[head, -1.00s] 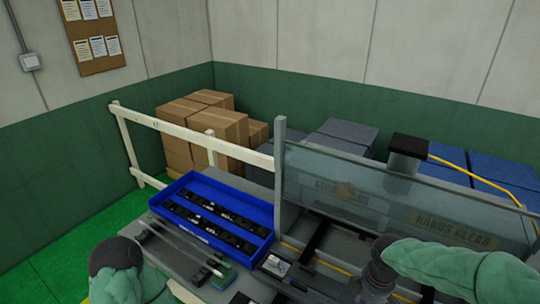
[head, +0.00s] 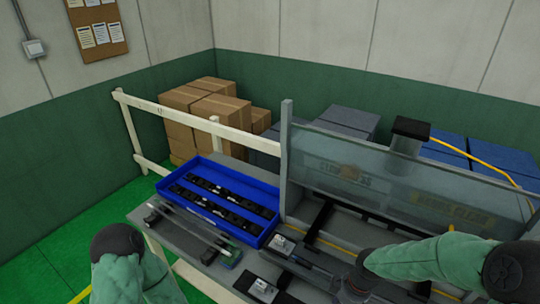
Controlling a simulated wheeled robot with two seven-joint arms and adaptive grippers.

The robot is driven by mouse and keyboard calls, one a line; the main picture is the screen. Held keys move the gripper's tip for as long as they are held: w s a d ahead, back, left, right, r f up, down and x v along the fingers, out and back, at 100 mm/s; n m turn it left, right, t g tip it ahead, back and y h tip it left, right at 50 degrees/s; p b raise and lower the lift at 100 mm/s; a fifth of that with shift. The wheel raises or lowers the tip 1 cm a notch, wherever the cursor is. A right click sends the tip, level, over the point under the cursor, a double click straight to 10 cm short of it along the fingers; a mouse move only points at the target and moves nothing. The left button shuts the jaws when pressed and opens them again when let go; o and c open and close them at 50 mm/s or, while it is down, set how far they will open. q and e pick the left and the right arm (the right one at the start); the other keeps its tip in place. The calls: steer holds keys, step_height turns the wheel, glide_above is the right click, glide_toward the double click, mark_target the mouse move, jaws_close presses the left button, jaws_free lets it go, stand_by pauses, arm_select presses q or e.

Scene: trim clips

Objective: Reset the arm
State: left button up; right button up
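My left arm (head: 125,268) shows at the lower left, its green sleeve and dark joint beside the bench; its gripper is not in view. My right arm (head: 430,258) comes in from the lower right and reaches over the bench. Its dark wrist end (head: 352,288) points down at the bottom edge, and I cannot make out its fingers or whether it holds anything. A blue tray (head: 255,241) with two rows of black clips stands on the grey bench (head: 150,213). A clear strip-like part (head: 190,228) with a green end lies in front of the tray.
A clear guard panel (head: 400,190) on a grey post (head: 286,155) stands behind the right arm. Small dark devices (head: 262,288) and a fixture (head: 281,244) sit near the bench's middle. A pale rail (head: 190,115), cardboard boxes (head: 215,110) and blue boxes (head: 500,165) are behind.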

steer(key=s+a+f+m+y, duration=0.1)
steer(key=s+a+f+m, duration=0.45)
steer(key=f, duration=0.45)
steer(key=s+a+f+m+y, duration=0.1)
steer(key=s+a+f+m, duration=0.4)
steer(key=f, duration=0.5)
step_height(320, 180, down, 17)
steer(key=b, duration=1.9)
steer(key=shift+f+t, duration=0.2)
steer(key=shift+t, duration=0.1)
